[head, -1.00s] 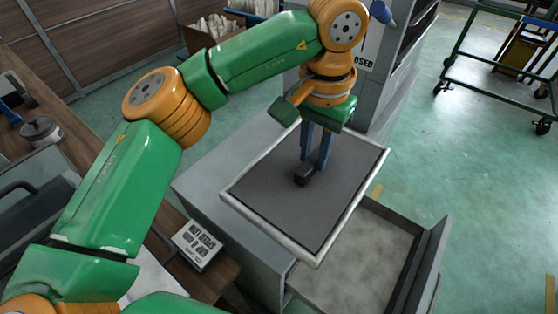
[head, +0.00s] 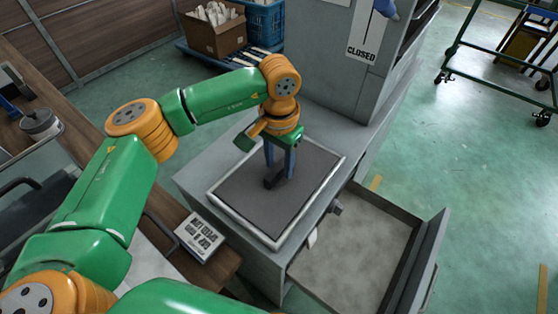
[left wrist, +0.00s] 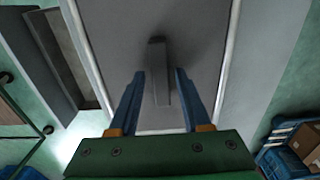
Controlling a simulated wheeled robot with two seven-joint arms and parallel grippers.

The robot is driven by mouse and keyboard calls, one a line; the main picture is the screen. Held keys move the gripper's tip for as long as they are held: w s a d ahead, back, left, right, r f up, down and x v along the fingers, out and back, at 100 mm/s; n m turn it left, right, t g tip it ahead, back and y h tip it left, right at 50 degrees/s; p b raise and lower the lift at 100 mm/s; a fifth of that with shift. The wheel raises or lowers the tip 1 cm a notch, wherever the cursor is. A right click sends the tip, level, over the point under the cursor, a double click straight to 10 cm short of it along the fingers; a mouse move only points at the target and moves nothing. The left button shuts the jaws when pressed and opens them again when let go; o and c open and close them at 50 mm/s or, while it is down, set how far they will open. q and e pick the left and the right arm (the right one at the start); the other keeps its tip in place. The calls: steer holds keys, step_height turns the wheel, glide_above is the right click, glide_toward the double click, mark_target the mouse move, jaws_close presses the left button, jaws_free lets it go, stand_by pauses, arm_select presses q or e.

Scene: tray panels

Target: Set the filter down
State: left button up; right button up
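The filter (head: 240,195) is a flat dark grey panel with a pale frame and a short black handle (head: 272,181) standing up from its middle. It lies on the grey cabinet top, and it also fills the middle of the left wrist view (left wrist: 112,50). My left gripper (head: 279,172) is above the panel with its two blue fingers pointing down. In the left wrist view the fingers (left wrist: 160,72) are spread on either side of the handle, with a narrow gap on each side. My right gripper is not in view.
An open tray-like drawer (head: 350,245) juts out right of the cabinet (head: 225,225). A tall grey housing with a "CLOSED" sign (head: 361,52) stands behind. A small printed sign (head: 199,236) sits at the wooden table's edge. A green cart (head: 505,72) stands on open floor.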

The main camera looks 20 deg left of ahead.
mark_target(279, 167)
arm_select(q)
steer(key=shift+r, duration=0.65)
step_height(279, 167, up, 11)
